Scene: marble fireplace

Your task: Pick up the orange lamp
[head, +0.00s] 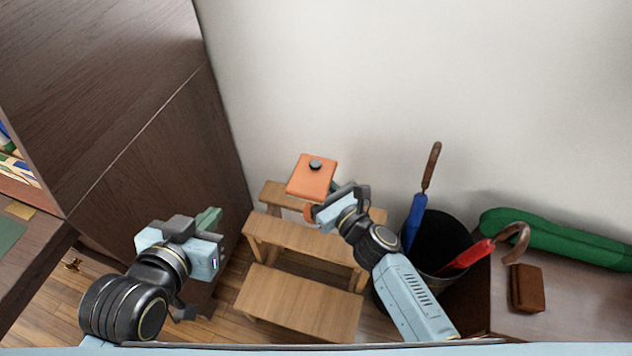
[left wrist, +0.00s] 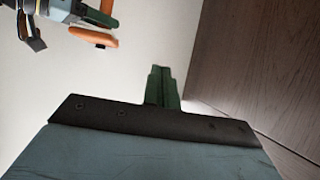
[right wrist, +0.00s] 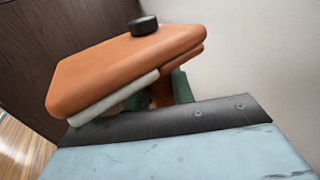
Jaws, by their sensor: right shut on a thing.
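The orange lamp (head: 312,177) has a flat, rounded-square top with a dark knob. In the head view it is over the top of the wooden step stool (head: 300,240); I cannot tell if its base touches a step. My right gripper (head: 328,200) is shut on the lamp beneath its top. The right wrist view shows the lamp (right wrist: 130,65) close up, with green fingers on its stem, partly hidden by the top. It also shows at the upper left of the left wrist view (left wrist: 95,37). My left gripper (head: 210,220) is shut and empty, left of the stool.
A black bin (head: 450,240) holds a blue umbrella (head: 414,220) and a red umbrella (head: 468,255), right of the stool. A brown wallet (head: 527,289) and a green long object (head: 560,240) lie on the right-hand surface. A dark wooden cabinet (head: 160,140) stands left. The pale wall is behind.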

